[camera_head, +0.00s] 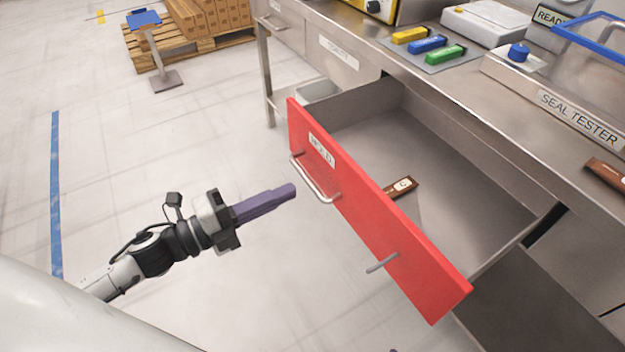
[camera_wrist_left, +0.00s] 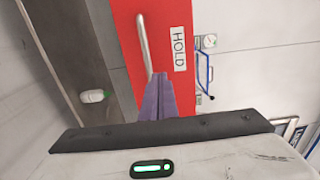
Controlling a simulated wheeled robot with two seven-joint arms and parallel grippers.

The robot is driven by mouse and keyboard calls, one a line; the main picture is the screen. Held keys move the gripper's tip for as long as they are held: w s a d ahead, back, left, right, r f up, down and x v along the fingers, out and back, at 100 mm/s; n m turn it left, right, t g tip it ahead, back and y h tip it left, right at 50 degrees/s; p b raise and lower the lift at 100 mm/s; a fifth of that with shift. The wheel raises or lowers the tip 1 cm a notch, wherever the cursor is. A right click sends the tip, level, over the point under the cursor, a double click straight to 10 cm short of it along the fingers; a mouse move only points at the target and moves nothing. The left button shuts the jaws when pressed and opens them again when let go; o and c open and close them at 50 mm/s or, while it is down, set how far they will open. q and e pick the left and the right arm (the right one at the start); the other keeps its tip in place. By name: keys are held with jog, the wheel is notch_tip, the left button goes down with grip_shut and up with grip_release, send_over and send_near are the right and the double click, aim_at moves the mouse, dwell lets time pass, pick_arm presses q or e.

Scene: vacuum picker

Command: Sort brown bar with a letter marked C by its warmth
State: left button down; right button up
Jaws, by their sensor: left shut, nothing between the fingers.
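A brown bar with a white patch marked C (camera_head: 402,187) lies in the open drawer (camera_head: 470,205), just behind its red front (camera_head: 385,225). The front carries a label reading HOLD (camera_wrist_left: 180,49). A metal handle (camera_head: 315,182) is on the front, and it also shows in the left wrist view (camera_wrist_left: 146,43). My left gripper (camera_head: 295,190) has purple fingers, shut and empty. It is just left of the handle, outside the drawer; whether it touches the handle I cannot tell. My right gripper is not in view.
Another brown bar (camera_head: 606,172) lies on the counter at the right edge. The counter also holds yellow, blue and green blocks (camera_head: 428,44) and the SEAL TESTER (camera_head: 578,117). The pulled-out drawer juts over the floor. Floor left of my left arm is clear.

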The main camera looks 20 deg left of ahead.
aim_at(328, 173)
pick_arm(q)
jog(key=x, duration=0.7)
jog(key=shift+w, duration=0.1)
jog(key=shift+d, duration=0.1)
